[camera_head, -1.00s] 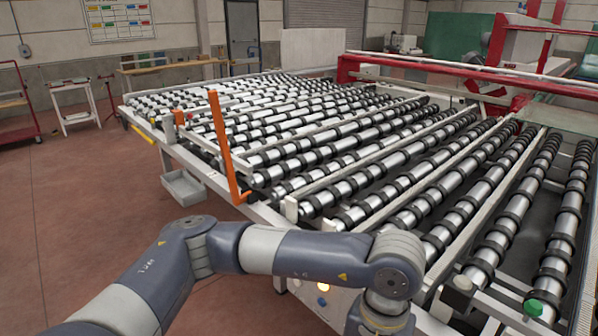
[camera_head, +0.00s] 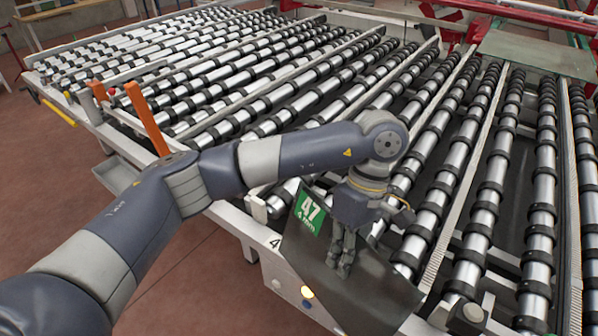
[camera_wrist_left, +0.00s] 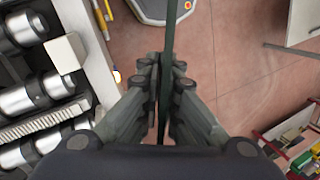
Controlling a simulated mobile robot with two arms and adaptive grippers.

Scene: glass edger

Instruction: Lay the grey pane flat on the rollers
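The grey pane (camera_head: 385,285) with a green label reading 47 hangs steeply tilted at the front edge of the roller table, in front of the rollers (camera_head: 415,240). My left gripper (camera_head: 342,262) is shut on it, fingers pointing down. In the left wrist view the pane (camera_wrist_left: 170,35) shows edge-on as a thin dark strip between the fingers (camera_wrist_left: 165,95). It stands beside the table over the red floor there, not flat on the rollers. The pane's lowest part is near the bottom of the head view. My right gripper is not in view.
In the left wrist view, a cart with bottles (camera_wrist_left: 295,140) stands on the floor at the lower right.

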